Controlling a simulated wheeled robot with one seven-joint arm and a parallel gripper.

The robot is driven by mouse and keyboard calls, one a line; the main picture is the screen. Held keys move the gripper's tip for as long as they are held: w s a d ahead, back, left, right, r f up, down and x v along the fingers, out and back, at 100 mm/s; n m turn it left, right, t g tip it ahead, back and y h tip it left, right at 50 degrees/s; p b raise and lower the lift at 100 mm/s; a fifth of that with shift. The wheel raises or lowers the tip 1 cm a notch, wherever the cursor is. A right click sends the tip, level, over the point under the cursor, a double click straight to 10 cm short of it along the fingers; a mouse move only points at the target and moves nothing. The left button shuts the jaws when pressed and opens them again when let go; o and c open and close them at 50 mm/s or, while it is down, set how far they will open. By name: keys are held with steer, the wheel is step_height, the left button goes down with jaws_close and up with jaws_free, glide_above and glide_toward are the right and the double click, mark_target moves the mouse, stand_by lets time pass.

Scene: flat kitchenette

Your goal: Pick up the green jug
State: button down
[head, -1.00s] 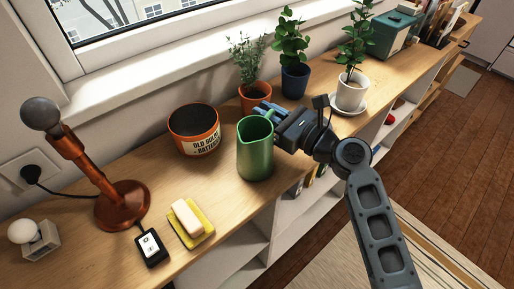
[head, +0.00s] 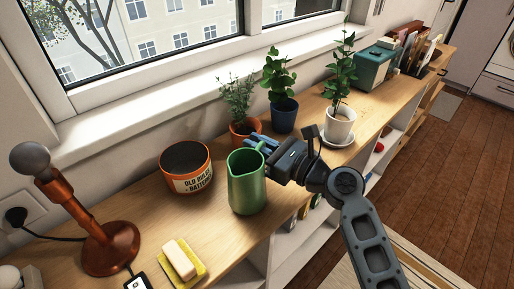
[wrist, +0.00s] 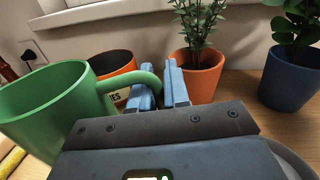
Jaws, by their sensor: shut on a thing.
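The green jug (head: 246,186) stands upright at the front part of the wooden counter, its handle toward the right and back. It also shows at the left of the wrist view (wrist: 50,108). My gripper (head: 257,141) reaches in from the right. Its blue fingers (wrist: 160,90) are shut on the jug's handle (wrist: 149,82), just behind the jug's body in the head view. The fingers hide part of the handle. I cannot tell whether the jug's base touches the counter.
An orange can (head: 188,170) stands close behind the jug to the left. Potted plants (head: 245,131) (head: 284,115) (head: 339,126) line the back right. A yellow sponge (head: 190,278) with a pale bar (head: 179,260) and a copper lamp (head: 110,248) are at the left.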

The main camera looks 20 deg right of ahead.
steer(key=s+d+r, duration=0.6)
steer(key=d+r, duration=0.3)
steer(key=shift+d+r, duration=0.35)
steer(key=shift+d, duration=0.05)
stand_by(0.4)
steer(key=shift+s, duration=0.1)
stand_by(2.1)
